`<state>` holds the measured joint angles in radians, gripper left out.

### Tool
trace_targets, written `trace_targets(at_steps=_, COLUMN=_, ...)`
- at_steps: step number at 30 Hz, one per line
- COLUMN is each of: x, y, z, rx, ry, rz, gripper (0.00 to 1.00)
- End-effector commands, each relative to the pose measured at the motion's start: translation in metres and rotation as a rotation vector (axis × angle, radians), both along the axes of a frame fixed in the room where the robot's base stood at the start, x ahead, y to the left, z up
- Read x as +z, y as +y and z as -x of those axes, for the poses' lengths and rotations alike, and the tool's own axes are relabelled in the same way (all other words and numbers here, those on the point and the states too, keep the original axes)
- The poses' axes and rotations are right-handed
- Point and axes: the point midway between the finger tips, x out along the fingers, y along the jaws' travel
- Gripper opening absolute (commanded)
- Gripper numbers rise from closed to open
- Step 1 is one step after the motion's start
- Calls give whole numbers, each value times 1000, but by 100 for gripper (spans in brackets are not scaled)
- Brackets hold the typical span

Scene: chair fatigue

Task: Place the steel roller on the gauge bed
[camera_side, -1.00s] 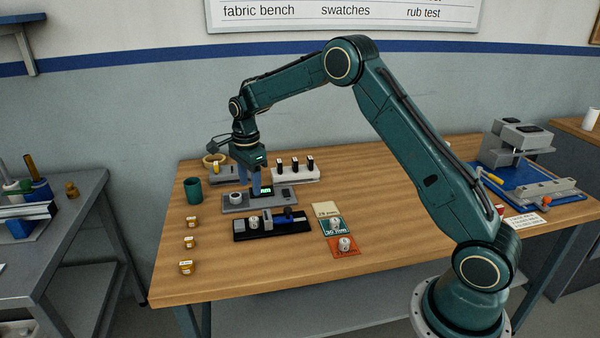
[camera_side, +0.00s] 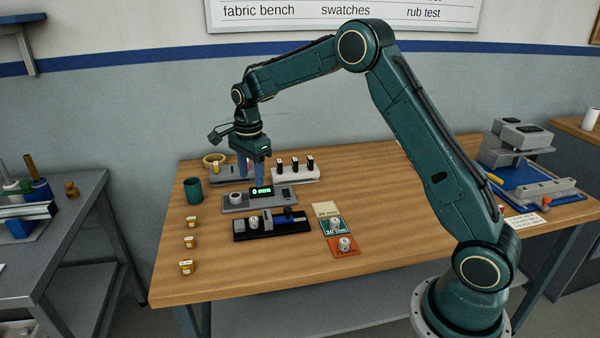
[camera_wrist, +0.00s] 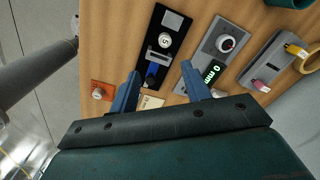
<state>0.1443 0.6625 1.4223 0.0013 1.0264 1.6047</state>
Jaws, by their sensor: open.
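The grey gauge bed (camera_side: 277,204) lies near the back left of the table, with a lit display (camera_side: 261,190) reading 0 mm. A pale round piece with a dark top (camera_side: 236,198) is at its left end; it also shows in the wrist view (camera_wrist: 226,43). I cannot tell whether this is the steel roller. My gripper (camera_side: 251,181) is open above and behind the gauge, pointing down. In the wrist view my gripper (camera_wrist: 161,70) has its fingers apart with nothing between them.
A black fixture (camera_side: 293,226) with a pale numbered roller (camera_side: 253,224) lies in front. Coloured cards at its right carry two pale rollers (camera_side: 344,244). Behind stands a white rack (camera_side: 300,175) with dark-topped pieces. A green cup (camera_side: 193,190) is at left. The table's front middle is clear.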

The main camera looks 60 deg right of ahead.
Motion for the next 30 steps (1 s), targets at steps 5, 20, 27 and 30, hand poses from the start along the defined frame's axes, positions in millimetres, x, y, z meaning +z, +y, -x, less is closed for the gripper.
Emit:
trace_targets(at_steps=5, x=42, y=11, z=24, rx=154, ry=-44, rz=14, gripper=48)
trace_targets(at_steps=20, x=132, y=41, z=122, rx=654, ry=-164, rz=92, gripper=48)
trace_targets(at_steps=27, x=156, y=53, z=176, rx=891, ry=-214, rz=149, gripper=48)
trace_targets(at_steps=30, x=163, y=57, z=199, rx=989, ry=-233, rz=175, gripper=48)
